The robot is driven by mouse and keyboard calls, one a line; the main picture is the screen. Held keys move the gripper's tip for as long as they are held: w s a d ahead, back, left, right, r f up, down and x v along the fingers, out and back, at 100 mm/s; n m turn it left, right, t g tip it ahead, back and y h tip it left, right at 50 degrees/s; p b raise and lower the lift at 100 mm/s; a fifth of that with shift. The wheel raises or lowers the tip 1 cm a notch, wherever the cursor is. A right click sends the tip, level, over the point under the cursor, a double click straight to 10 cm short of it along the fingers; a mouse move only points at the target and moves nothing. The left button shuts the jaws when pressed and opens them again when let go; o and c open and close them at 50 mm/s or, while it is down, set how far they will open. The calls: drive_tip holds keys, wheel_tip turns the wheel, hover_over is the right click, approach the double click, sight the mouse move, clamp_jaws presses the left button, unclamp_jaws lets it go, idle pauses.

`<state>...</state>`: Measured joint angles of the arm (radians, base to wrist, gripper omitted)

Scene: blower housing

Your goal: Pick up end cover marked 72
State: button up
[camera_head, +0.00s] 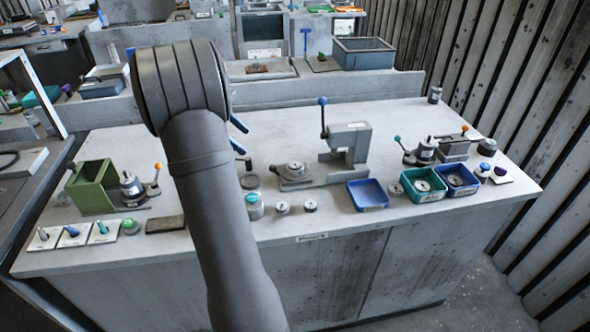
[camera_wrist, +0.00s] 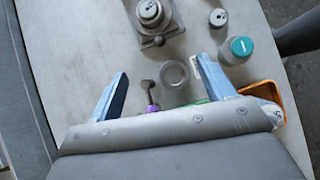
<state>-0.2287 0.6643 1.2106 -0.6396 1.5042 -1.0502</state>
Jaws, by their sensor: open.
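No marking 72 can be read in either view, so I cannot tell which part is the end cover marked 72. In the head view, two small grey round parts, one on the left (camera_head: 282,207) and one on the right (camera_head: 310,205), stand near the front edge of the bench. A flat grey disc (camera_head: 250,181) lies behind them and also shows in the wrist view (camera_wrist: 174,72). My gripper (camera_wrist: 161,66) is open and empty, its blue fingers spread above the bench on either side of the disc in the picture. It also shows in the head view (camera_head: 240,135), partly hidden by my arm.
A teal-lidded jar (camera_head: 254,208) stands beside the small round parts. A grey press (camera_head: 345,150) with a blue-knobbed lever stands behind. Blue (camera_head: 368,194) and green (camera_head: 422,185) trays are to the right. Bare bench lies between the press and the right-hand fixtures.

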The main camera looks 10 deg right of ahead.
sight(294, 165)
drive_tip(key=s+d+r+n+t+y, duration=0.1)
drive_tip(key=d+r+n+y, duration=0.35)
drive_tip(key=d, duration=0.65)
drive_tip(key=x, duration=1.6)
drive_tip(key=shift+f, duration=0.4)
drive_tip(key=c, duration=1.1)
